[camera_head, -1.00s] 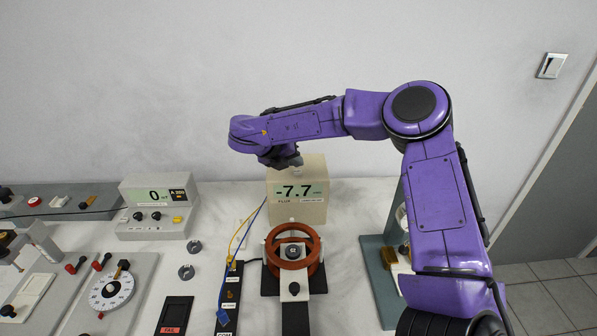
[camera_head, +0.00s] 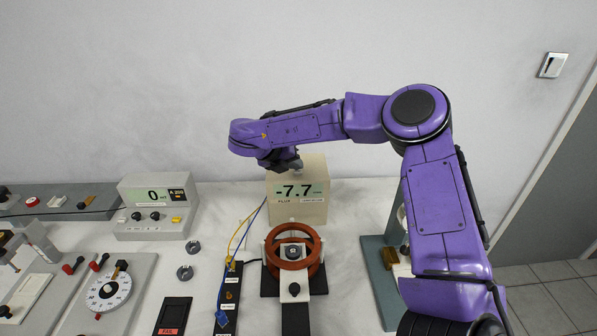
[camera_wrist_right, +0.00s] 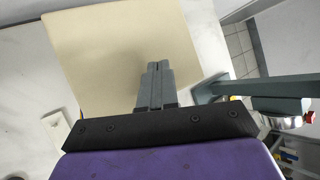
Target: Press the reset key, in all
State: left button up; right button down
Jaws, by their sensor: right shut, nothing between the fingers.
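The cream flux meter box (camera_head: 297,209) stands at the back of the bench, its display reading -7.7. My right gripper (camera_head: 292,165) is shut and empty, pointing down at the top of this box in the head view. In the right wrist view the shut fingertips (camera_wrist_right: 158,66) show in front of the cream box face (camera_wrist_right: 115,45); I cannot tell whether they touch it. I cannot make out a key marked reset; the gripper may hide part of the box top. My left gripper is not in view.
A grey meter (camera_head: 157,207) reading 0 stands left of the box. A red-brown ring (camera_head: 310,266) on a black base is in front, beside yellow and blue cables. A grey-green stand (camera_head: 378,285) is at the right, partly behind my right arm.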

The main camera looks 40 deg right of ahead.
aim_at(295, 172)
jog(key=shift+f, duration=0.2)
dwell(0.4)
jog(key=shift+r+p, duration=0.45)
jog(key=shift+r, duration=0.45)
jog(key=shift+r+p, duration=1.7)
jog(key=shift+r, duration=0.85)
jog(key=shift+f, duration=0.1)
